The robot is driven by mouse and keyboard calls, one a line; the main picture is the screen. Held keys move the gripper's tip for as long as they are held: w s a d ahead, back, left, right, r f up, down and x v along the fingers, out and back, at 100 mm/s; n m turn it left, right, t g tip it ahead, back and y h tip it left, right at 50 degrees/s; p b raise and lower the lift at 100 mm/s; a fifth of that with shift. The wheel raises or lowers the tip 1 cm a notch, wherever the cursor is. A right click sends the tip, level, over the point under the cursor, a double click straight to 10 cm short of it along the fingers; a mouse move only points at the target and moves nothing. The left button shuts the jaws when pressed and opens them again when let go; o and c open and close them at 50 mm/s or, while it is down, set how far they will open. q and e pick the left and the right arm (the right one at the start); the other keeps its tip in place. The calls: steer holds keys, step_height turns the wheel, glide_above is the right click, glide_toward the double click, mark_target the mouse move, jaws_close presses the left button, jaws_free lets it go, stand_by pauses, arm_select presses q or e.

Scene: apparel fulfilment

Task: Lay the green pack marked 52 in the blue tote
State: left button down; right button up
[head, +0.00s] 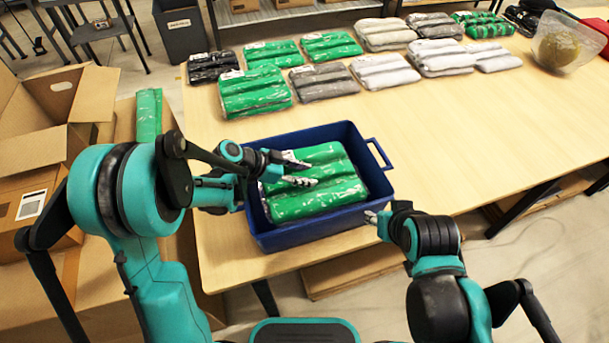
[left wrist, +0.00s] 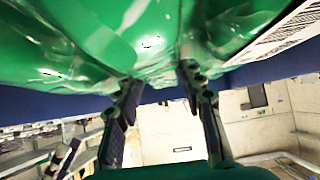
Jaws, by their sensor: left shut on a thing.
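A green pack (head: 318,188) in clear plastic wrap lies inside the blue tote (head: 262,233), filling much of it. Its 52 mark cannot be read here. My left gripper (head: 303,170) is over the left part of the tote, with its fingers at the pack, shut on it. In the left wrist view the green pack (left wrist: 110,40) fills the top, pressed close to the fingers (left wrist: 160,88), with a white label at the right. My right gripper (head: 372,217) is outside the tote by its right front corner; its fingers are too small to judge.
Several green packs (head: 254,92), grey packs (head: 323,80) and white packs (head: 385,72) lie in rows at the back of the table (head: 440,140). Cardboard boxes (head: 40,120) stand at left. Table right of the tote is bare.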

arm_select(q)
steer(key=shift+r, duration=0.1)
steer(key=shift+f+b, duration=0.65)
steer(key=c, duration=0.9)
jaws_free()
steer(key=shift+r, duration=0.15)
